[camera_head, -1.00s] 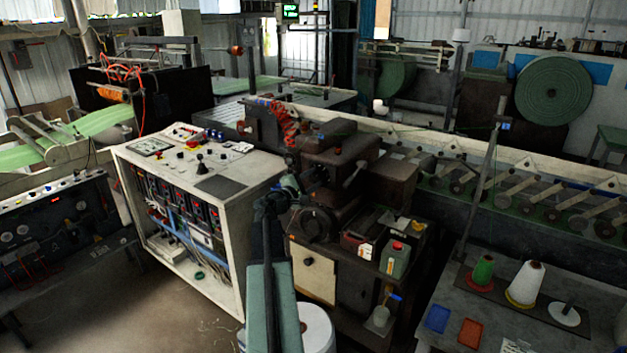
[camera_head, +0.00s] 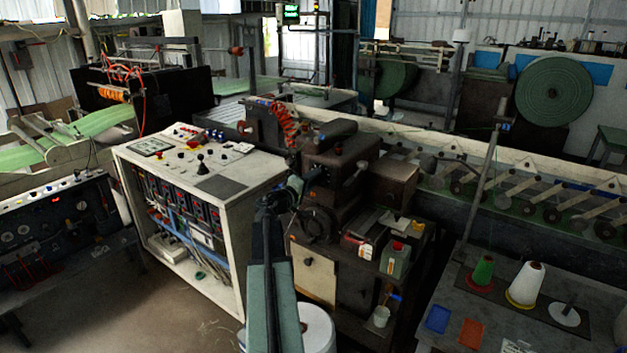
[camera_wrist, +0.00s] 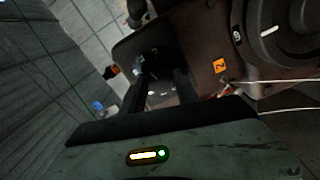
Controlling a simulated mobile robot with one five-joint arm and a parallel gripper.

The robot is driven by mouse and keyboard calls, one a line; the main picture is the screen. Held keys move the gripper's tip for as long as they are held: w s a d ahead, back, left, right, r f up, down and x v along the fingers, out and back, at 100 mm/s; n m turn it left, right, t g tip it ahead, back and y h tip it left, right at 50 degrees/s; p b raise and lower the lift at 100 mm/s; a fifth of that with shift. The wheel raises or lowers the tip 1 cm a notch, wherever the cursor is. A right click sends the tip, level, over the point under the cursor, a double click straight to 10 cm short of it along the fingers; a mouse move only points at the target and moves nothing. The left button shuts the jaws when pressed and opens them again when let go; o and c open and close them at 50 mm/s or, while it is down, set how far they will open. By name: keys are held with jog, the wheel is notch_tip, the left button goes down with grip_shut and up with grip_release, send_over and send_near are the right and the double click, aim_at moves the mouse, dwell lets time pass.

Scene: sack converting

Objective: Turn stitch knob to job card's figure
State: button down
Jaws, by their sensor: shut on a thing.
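My gripper (camera_wrist: 160,92) shows in the wrist view with its two dark fingers on either side of a small dark part with pale marks, which I take for the stitch knob (camera_wrist: 160,100). The fingers hide much of it, and its pointer and setting are not readable. In the head view my gripper (camera_head: 293,186) is at the front left of the brown sewing machine head (camera_head: 338,160), partly hidden by my arm. I cannot pick out the job card with certainty, and no figure on one is readable.
In the wrist view an orange label with a 2 (camera_wrist: 220,66) and a large dark round wheel (camera_wrist: 285,35) lie right of the fingers. In the head view a white control cabinet (camera_head: 232,188) stands left, a green can (camera_head: 395,259) right, and a table with thread cones (camera_head: 525,284) further right.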

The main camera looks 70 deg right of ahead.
jog(key=shift+s+m, duration=0.1)
jog(key=shift+m, duration=0.2)
jog(key=c, duration=0.9)
grip_release()
jog(key=shift+a, duration=0.15)
jog(key=v, duration=0.7)
jog(key=shift+a, duration=0.25)
